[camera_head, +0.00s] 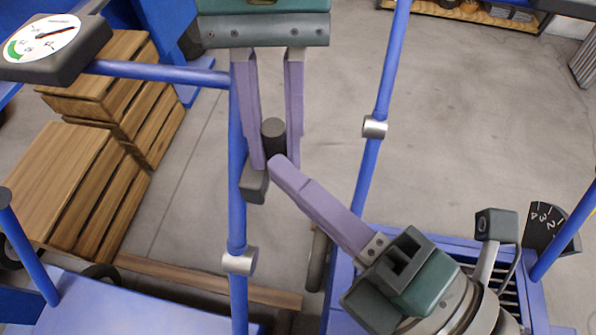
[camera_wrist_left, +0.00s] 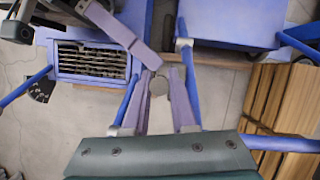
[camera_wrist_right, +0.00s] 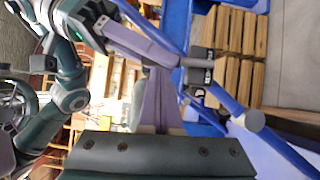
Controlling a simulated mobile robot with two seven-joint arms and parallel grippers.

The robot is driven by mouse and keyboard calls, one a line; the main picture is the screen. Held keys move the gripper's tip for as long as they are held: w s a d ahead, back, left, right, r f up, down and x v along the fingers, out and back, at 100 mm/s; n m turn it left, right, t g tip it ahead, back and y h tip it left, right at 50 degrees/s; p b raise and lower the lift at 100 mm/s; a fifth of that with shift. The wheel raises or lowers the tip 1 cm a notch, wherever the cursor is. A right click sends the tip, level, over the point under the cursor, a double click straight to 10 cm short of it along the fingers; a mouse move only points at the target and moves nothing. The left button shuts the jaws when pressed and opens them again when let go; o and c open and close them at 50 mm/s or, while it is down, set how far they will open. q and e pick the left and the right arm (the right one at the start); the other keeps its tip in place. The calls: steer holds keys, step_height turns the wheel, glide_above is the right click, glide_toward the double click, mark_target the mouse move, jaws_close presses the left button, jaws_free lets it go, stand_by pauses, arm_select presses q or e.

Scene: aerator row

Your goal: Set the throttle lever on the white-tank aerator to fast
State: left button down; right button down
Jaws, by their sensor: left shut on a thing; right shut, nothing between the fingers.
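A short dark cylindrical knob (camera_head: 273,134), apparently the throttle lever's grip, stands by a grey block (camera_head: 255,186) on a blue upright tube (camera_head: 237,215). My left gripper (camera_head: 276,158) reaches down from the top of the head view, its purple fingers on either side of the knob, shut on it. The left wrist view shows the round knob end (camera_wrist_left: 158,86) between them. My right gripper (camera_head: 279,166) comes from the lower right, fingers shut and empty, tips just below the knob; whether they touch it I cannot tell. No white tank or fast mark is readable.
A round gauge (camera_head: 42,40) sits on a blue cross tube at upper left. Wooden crates (camera_head: 75,185) stand at left. A second blue tube (camera_head: 385,80) rises right of the knob. A numbered dial (camera_head: 545,222) is at lower right. Concrete floor (camera_head: 480,110) is open behind.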

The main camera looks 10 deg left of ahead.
arm_select(q)
steer(key=shift+f, duration=0.1)
arm_select(e)
steer(key=shift+w, duration=0.1)
steer(key=shift+w, duration=0.25)
arm_select(q)
steer(key=shift+s+d, duration=0.1)
steer(key=shift+s, duration=0.2)
arm_select(e)
steer(key=shift+w+r, duration=0.1)
steer(key=shift+w, duration=0.15)
arm_select(q)
steer(key=c, duration=1.1)
jaws_free()
steer(key=o, duration=0.4)
steer(key=shift+w, duration=0.1)
arm_select(e)
steer(key=shift+w+r, duration=0.1)
steer(key=shift+w, duration=0.15)
steer(key=shift+s, duration=0.1)
